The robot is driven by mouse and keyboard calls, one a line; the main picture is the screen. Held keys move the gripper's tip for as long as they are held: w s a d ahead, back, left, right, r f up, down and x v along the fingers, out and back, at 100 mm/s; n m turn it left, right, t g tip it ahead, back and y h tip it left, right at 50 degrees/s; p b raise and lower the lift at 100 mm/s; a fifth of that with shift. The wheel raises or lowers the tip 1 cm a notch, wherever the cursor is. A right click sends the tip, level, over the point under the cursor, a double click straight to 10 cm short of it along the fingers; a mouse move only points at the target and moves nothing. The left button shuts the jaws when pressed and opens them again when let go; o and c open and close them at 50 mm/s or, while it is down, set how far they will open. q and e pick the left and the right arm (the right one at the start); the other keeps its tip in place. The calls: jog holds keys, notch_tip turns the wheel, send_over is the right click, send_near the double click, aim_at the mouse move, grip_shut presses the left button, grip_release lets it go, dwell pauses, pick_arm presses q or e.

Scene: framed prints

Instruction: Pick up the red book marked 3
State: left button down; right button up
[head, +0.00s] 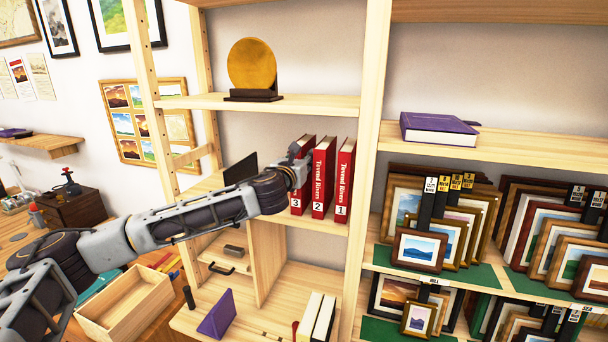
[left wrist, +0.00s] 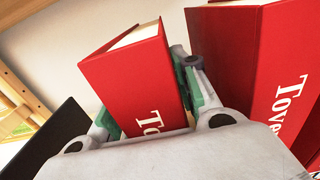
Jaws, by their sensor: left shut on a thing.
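Three red books stand upright side by side on the middle shelf in the head view. The leftmost is the book marked 3 (head: 296,203), partly hidden behind my left gripper (head: 299,165). To its right are the books marked 2 (head: 322,180) and 1 (head: 345,182). In the left wrist view, my left gripper (left wrist: 150,105) has a finger on each side of the red book marked 3 (left wrist: 130,80) and is shut on it. The book looks tilted there, with a gap to its neighbour (left wrist: 285,80). My right gripper is not in view.
A dark panel (head: 241,168) stands left of the books. A gold disc on a stand (head: 252,66) is on the shelf above. A purple book (head: 438,130) and many framed prints fill the right bay. An open wooden box (head: 125,305) is below my left arm.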

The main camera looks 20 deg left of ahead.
aim_at(301, 142)
pick_arm(q)
jog(key=shift+r, duration=0.1)
dwell(0.3)
jog(key=r, duration=0.2)
jog(key=r+b, duration=0.1)
jog(key=r, duration=0.4)
jog(key=shift+s+r, duration=0.1)
jog(key=shift+s, duration=0.7)
jog(key=s+b, duration=0.3)
jog(key=s, duration=1.5)
jog(key=shift+s+a+b, duration=0.2)
jog(key=shift+a+b, duration=0.15)
jog(key=shift+b, duration=0.05)
